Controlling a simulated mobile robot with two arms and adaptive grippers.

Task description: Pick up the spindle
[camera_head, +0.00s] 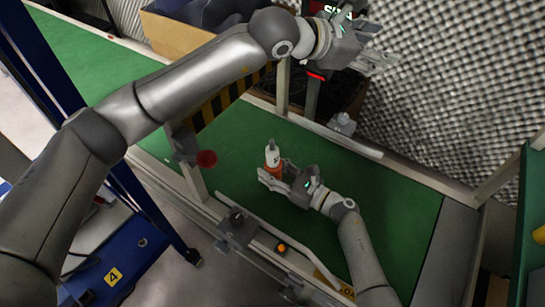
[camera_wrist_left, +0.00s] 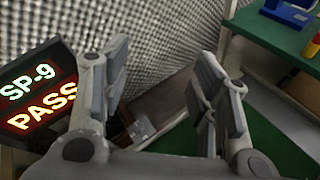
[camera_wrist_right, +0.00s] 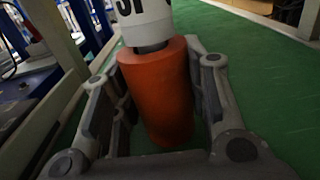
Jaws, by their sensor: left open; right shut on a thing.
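The spindle (camera_head: 272,155) is an upright cylinder, white on top and orange below, over the green belt in the head view. In the right wrist view the orange body (camera_wrist_right: 158,95) stands between my fingers, with part of dark lettering on its white top. My right gripper (camera_head: 273,172) is shut on the orange part. I cannot tell if its base touches the belt. My left gripper (camera_head: 380,58) is open and empty, raised at the upper right by the foam wall, away from the spindle. It also shows in the left wrist view (camera_wrist_left: 160,70).
A display (camera_wrist_left: 38,95) reads "SP-9 PASS" in the left wrist view. The green belt (camera_head: 400,215) has free room right of the spindle. A yellow-black striped frame (camera_head: 215,103) spans the belt behind it. A red round part (camera_head: 206,158) sits at its near post.

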